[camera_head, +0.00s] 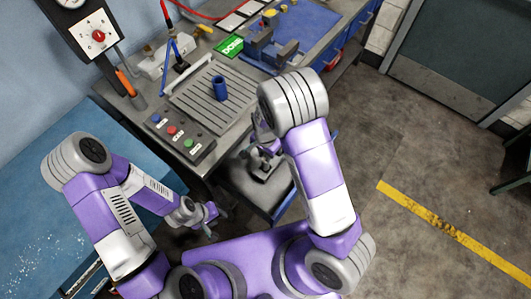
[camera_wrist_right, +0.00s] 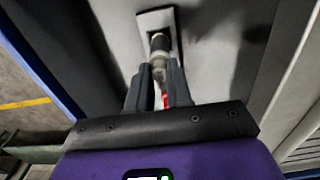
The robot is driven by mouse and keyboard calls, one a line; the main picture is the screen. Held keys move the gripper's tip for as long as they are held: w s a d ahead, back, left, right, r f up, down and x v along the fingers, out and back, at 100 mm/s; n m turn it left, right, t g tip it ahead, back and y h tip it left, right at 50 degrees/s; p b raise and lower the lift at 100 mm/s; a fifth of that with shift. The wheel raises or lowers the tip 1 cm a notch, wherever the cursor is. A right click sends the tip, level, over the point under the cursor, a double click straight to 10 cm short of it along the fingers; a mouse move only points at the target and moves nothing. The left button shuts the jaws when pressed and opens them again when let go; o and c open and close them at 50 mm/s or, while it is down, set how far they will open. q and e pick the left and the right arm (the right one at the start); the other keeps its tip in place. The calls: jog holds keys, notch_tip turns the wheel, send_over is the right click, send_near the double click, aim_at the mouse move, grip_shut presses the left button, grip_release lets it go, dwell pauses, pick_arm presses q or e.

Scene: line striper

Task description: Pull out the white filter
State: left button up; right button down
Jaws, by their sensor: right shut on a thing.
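In the right wrist view, a whitish-grey cylindrical piece (camera_wrist_right: 158,62), which looks like the filter, sits at a pale square plate (camera_wrist_right: 155,19) with a dark opening. My right gripper (camera_wrist_right: 159,76) is shut on this piece, with one dark finger on each side. A red bit shows between the fingers. I cannot tell how far the piece is inside the opening. In the head view my right gripper (camera_head: 265,148) is partly hidden by its arm, beside the bench's front. My left gripper (camera_head: 207,219) hangs low left of my base, too small to judge its jaws.
The bench carries a slotted plate (camera_head: 205,100) with a blue cup (camera_head: 219,88), a button box (camera_head: 180,133) and a blue machine (camera_head: 270,48). A grey tray-like surface (camera_head: 240,180) lies below the right gripper. Open floor (camera_head: 410,150) lies to the right.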

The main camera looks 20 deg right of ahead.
jog(key=shift+r+p, duration=1.2)
jog(key=shift+r, duration=0.35)
jog(key=shift+w, duration=0.1)
